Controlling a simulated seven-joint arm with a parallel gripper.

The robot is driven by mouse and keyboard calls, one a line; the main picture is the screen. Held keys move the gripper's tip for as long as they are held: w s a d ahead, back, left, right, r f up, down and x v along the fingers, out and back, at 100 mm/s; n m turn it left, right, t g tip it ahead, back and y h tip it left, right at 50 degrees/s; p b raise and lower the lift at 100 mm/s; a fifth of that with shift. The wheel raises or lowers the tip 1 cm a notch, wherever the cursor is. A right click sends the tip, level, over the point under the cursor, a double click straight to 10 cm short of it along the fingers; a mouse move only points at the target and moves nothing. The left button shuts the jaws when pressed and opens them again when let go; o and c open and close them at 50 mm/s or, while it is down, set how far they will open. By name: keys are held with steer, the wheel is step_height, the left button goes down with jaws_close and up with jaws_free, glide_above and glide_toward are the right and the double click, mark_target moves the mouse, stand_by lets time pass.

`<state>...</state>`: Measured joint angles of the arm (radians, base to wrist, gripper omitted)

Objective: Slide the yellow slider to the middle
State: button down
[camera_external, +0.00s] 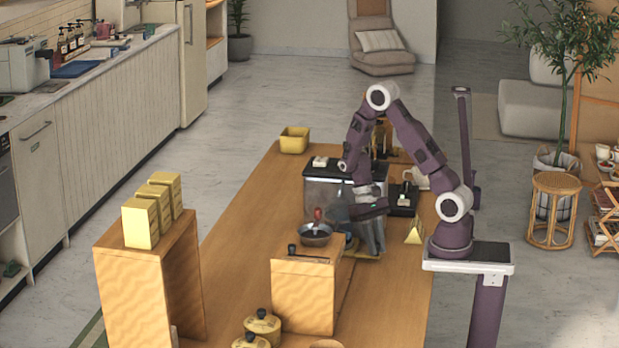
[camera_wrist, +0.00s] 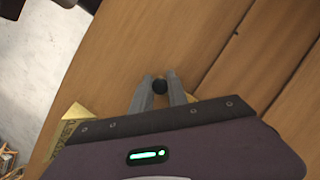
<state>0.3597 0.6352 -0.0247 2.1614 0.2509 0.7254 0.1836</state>
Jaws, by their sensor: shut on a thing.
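Yellow pieces show at both sides of the gripper body in the wrist view, one at the left (camera_wrist: 74,119). In the outside view my gripper (camera_external: 370,214) is low beside the coffee machine (camera_external: 322,195); its fingertips and the knob are not clear there.
A pan (camera_external: 315,236) and a wooden box (camera_external: 302,298) with a dark knob (camera_external: 291,249) stand nearby. A yellow tent-shaped card (camera_external: 414,231) is to the right. Yellow pots (camera_external: 263,325) are in front. The table's left part (camera_external: 245,225) is clear.

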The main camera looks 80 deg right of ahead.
stand_by(0.9)
steer(key=a, duration=1.8)
steer(key=c, duration=1.3)
jaws_free()
steer(key=v, duration=0.7)
